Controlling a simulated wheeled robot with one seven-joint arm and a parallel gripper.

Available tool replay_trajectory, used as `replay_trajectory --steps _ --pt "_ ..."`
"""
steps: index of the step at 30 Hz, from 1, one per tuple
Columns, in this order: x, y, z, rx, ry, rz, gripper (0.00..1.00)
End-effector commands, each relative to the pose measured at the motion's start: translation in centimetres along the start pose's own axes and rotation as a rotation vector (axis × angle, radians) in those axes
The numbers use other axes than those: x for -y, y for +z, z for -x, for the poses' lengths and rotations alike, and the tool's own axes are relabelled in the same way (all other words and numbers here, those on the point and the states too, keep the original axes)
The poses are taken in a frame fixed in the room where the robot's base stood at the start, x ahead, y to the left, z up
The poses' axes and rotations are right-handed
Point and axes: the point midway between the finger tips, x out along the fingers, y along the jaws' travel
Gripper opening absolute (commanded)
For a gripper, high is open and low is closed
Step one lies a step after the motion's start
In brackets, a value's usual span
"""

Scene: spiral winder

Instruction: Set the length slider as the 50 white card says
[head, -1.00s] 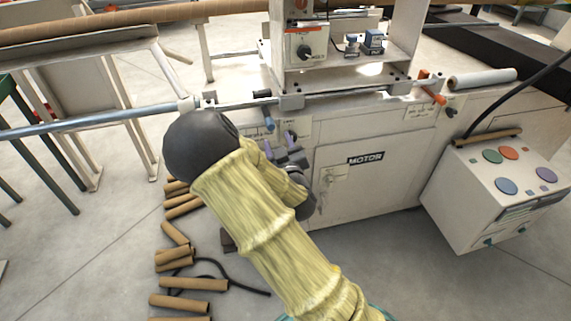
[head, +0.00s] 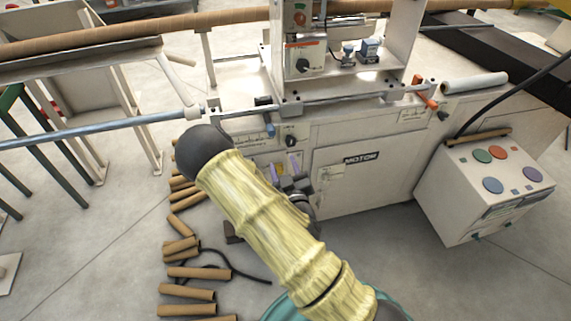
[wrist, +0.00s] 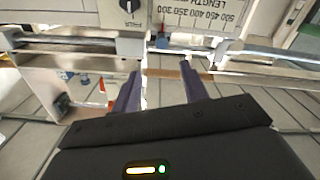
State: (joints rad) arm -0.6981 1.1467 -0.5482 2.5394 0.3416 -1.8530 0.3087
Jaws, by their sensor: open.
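The blue handle (head: 269,124) hangs from a dark block on the rail at the machine's front. It also seems to show in the wrist view (wrist: 162,40), above and between the fingers. A length scale (wrist: 205,14) with numbers from 300 to 500 appears upside down there. In the head view its plate (head: 249,141) is beside a black knob (head: 290,141), too small to read. My gripper (head: 284,168) is open and empty, below that knob; its two purple fingers (wrist: 160,82) are apart. I cannot make out a white card with 50 on it.
An orange handle (head: 424,96) sits on the same rail further right. A control box (head: 470,195) with coloured buttons stands at right. Several cardboard tubes (head: 188,293) and a black cable lie on the floor at left. The MOTOR door (head: 340,180) is right of my gripper.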

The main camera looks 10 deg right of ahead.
Motion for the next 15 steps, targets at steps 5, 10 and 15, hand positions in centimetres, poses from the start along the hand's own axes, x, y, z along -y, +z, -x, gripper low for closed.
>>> replay_trajectory --steps 5,10,15 --pt "-0.2 -0.3 1.1 0.004 0.000 0.000 0.44" --pt "-0.1 -0.2 1.7 0.002 0.000 0.001 0.44" --pt "-0.1 0.0 1.8 0.000 0.000 0.000 0.44"
